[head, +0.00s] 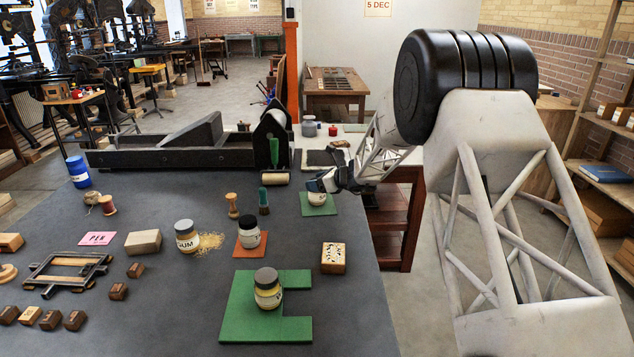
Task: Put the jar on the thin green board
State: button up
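A small jar (317,199) with a pale label is at the small green board (329,210) near the table's right edge. My gripper (321,185) is at this jar's top, reaching in from the right, and hides its upper part. I cannot tell whether the fingers are closed on it or whether the jar rests on the board. A larger green board (237,312) with a notch lies in front and bears a yellowish, dark-lidded jar (267,293). A similar jar (250,239) stands on an orange board (242,251). A gum jar (187,240) stands to the left.
A wooden block with a printed face (334,258) lies right of the orange board. A brush (264,205) and a wooden handle (232,206) stand behind the jars. A long dark press (190,150) lies across the back.

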jog(key=shift+o, duration=1.4)
jog(key=shift+r, duration=0.15)
jog(key=v, duration=1.2)
jog(key=shift+s, duration=0.1)
